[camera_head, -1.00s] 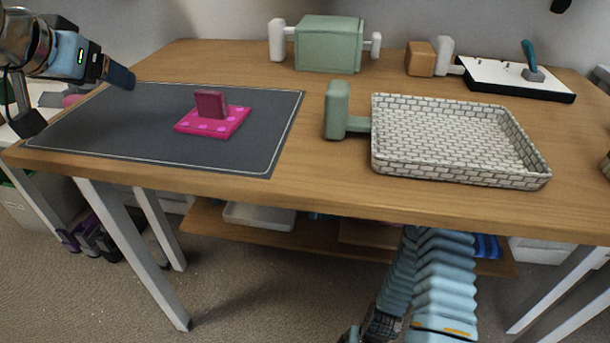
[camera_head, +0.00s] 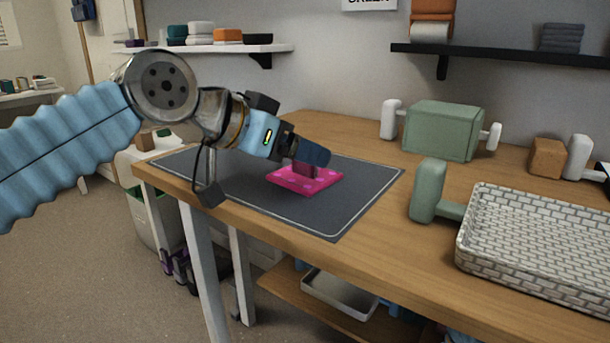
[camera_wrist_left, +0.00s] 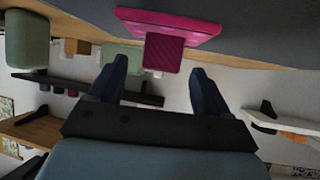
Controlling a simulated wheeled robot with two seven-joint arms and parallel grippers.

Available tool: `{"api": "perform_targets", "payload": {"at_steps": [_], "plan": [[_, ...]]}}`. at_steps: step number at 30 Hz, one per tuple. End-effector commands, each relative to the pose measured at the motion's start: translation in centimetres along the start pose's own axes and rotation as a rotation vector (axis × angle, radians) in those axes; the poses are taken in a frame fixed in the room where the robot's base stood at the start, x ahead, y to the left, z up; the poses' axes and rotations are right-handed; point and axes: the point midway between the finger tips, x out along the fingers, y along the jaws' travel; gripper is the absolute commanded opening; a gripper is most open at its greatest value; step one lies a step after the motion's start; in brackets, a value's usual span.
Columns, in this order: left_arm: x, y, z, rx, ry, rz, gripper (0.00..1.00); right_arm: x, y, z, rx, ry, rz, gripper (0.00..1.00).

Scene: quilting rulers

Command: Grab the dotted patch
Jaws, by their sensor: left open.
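The dotted patch (camera_head: 290,180) is a flat pink square with lighter dots and an upright dark pink block handle (camera_head: 304,170) on top. It lies on the dark grey mat (camera_head: 350,208). My left gripper (camera_head: 318,154) is at the handle in the head view and partly covers it. In the left wrist view the patch (camera_wrist_left: 165,22) and its handle (camera_wrist_left: 163,53) are at the top. The two fingers (camera_wrist_left: 160,75) are spread apart, with the handle ahead of and between their tips. Whether they touch it cannot be told. My right gripper is out of view.
A green block-shaped handle (camera_head: 428,190) stands beside the white brick-patterned tray (camera_head: 540,245) to the right of the mat. A green box with white end knobs (camera_head: 443,130) and a brown block (camera_head: 547,157) are at the back. The mat's front is bare.

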Motion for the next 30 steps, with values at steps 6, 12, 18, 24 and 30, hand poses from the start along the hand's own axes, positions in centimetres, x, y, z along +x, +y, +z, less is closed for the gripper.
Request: {"api": "perform_targets", "payload": {"at_steps": [6, 12, 18, 24, 30], "plan": [[3.6, 0.1, 0.1, 0.000, -0.003, 0.001, 0.78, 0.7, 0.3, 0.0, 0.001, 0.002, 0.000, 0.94], [4.5, 0.0, 0.0, -0.001, -0.001, 0.000, 0.78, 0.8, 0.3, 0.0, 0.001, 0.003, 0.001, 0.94], [4.5, 0.0, 0.0, -0.001, -0.001, -0.001, 0.67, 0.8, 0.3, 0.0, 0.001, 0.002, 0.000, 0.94], [4.5, 0.0, 0.0, -0.001, -0.001, -0.001, 0.37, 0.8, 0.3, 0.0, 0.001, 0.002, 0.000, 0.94], [4.5, 0.0, 0.0, -0.001, -0.001, -0.001, 0.22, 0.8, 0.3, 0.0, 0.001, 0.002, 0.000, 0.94]]}}
